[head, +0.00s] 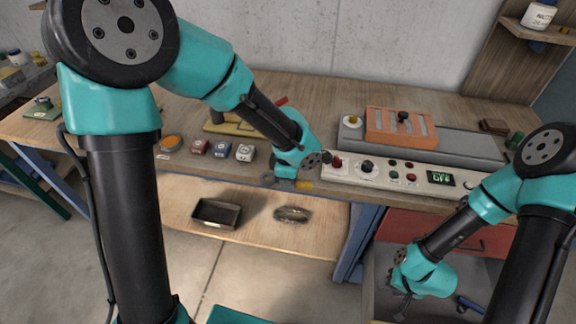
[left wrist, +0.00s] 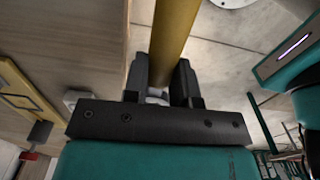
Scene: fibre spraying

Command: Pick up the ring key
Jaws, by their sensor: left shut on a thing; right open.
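The ring key shows as a yellow bar (left wrist: 174,38) running up from between the jaws in the left wrist view. In the head view a short yellow piece (head: 304,185) of it shows beside the jaws, at the front edge of the bench; the rest is largely hidden by the gripper. My left gripper (head: 286,181) is shut on it, and in the left wrist view the two black fingers (left wrist: 159,92) close on either side of the bar. My right gripper (head: 402,296) is open and empty, low at the right above the open drawer.
A control panel (head: 393,173) with knobs and a green display stands just right of the left gripper. Several small labelled blocks (head: 222,149) sit to its left. Below, a shelf (head: 253,233) holds a black tray (head: 217,213) and a metal ring (head: 292,215).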

